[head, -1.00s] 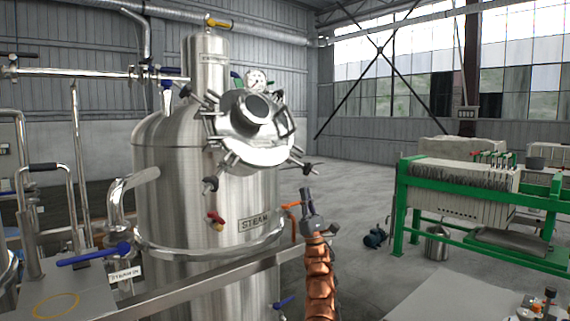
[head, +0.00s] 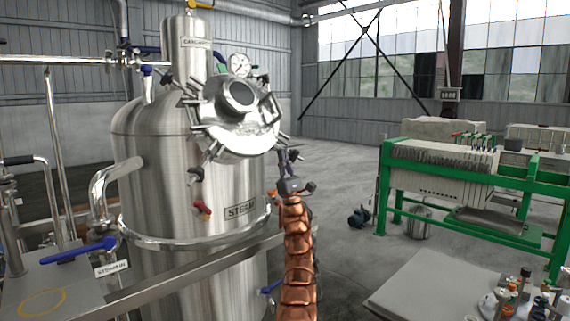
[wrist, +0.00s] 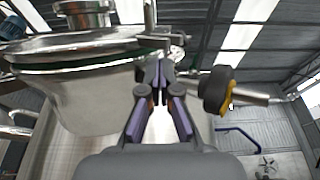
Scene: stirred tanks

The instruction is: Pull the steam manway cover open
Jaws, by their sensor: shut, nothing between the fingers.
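The steam tank (head: 185,190) is a tall brushed-steel vessel with a STEAM label (head: 241,210) on its side. Its round manway cover (head: 255,130) sits on the upper front, with a short pipe neck (head: 240,96) and several clamp bolts around the rim. Contact is unclear.
A steel rail (head: 190,280) runs in front of the tank. A green-framed filter press (head: 450,180) stands at right. A grey table (head: 420,285) with bottles is at lower right. Open floor (head: 340,200) lies between tank and press.

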